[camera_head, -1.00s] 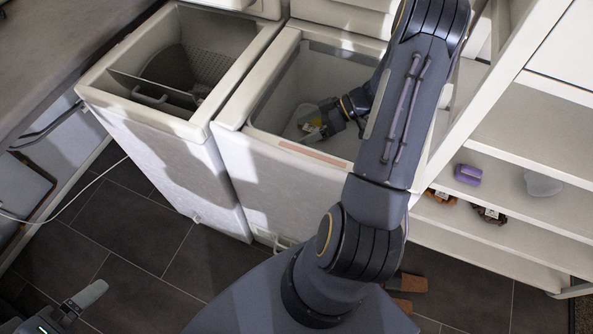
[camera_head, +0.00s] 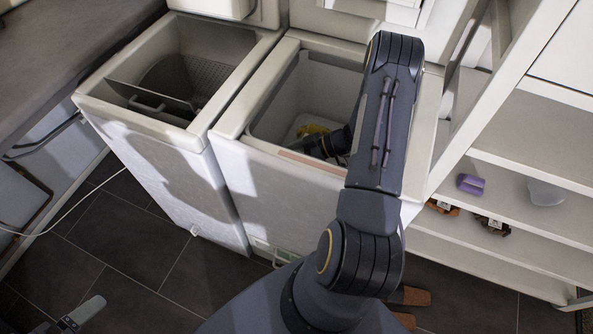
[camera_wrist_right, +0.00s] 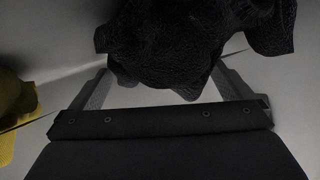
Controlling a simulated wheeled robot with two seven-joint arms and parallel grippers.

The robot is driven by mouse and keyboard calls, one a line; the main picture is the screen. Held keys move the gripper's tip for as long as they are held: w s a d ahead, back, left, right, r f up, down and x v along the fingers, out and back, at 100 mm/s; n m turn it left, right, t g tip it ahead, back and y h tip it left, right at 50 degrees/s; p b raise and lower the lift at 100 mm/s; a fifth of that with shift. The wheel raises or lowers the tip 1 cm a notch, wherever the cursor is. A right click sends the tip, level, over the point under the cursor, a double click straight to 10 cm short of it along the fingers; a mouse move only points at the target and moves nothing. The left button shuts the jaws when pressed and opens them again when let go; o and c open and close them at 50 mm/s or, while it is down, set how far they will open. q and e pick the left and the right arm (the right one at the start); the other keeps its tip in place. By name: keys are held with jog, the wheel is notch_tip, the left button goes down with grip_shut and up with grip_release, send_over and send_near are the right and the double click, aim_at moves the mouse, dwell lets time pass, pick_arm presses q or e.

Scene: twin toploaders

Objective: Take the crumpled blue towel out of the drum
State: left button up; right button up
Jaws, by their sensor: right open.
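A dark crumpled cloth (camera_wrist_right: 195,40) fills the upper middle of the right wrist view; its colour reads almost black in the shade, so I cannot confirm it is the blue towel. My right gripper (camera_wrist_right: 165,88) is open, its two fingers to either side of the cloth's lower part. In the head view my right arm reaches down into the open tub of the right toploader (camera_head: 262,160), and the cloth cannot be made out there. My left gripper (camera_head: 75,318) is partly in view at the bottom left, over the floor, away from the machines.
A yellow cloth (camera_head: 313,130) lies in the same tub and shows at the left of the right wrist view (camera_wrist_right: 14,112). The left toploader (camera_head: 160,180) stands open beside it. White shelves (camera_head: 520,190) with a purple item (camera_head: 471,184) rise close on the right.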

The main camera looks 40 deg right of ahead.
jog(key=shift+c, duration=0.3)
jog(key=c, duration=1)
jog(key=shift+o, duration=0.2)
notch_tip(320, 180, up, 35)
jog(key=p, duration=0.3)
jog(key=shift+r+p, duration=0.2)
jog(key=shift+p, duration=0.2)
